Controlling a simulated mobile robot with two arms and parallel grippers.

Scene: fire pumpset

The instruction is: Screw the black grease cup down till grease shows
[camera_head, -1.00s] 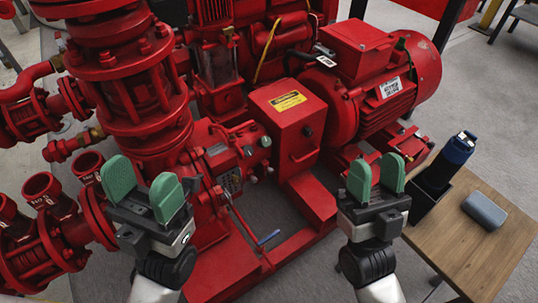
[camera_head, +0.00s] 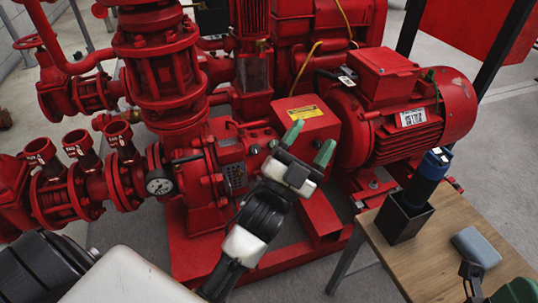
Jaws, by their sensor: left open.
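My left gripper (camera_head: 308,143) is open, its two green fingers spread in front of the red box with the yellow label, with nothing seen between them. The red pump (camera_head: 205,180) lies to the left of it. A small dark round fitting (camera_head: 254,149) shows on the pump housing, just left of my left gripper; I cannot tell whether it is the black grease cup. No grease can be made out. My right gripper (camera_head: 517,292) shows only partly at the bottom right corner, by the table, and its opening is unclear.
The red motor (camera_head: 400,110) stands right of the box. A wooden table (camera_head: 440,235) at the right carries a black holder (camera_head: 400,218) with a blue-topped tool (camera_head: 428,175) and a grey-blue case (camera_head: 475,246). A pressure gauge (camera_head: 159,183) sits on the pump's left side.

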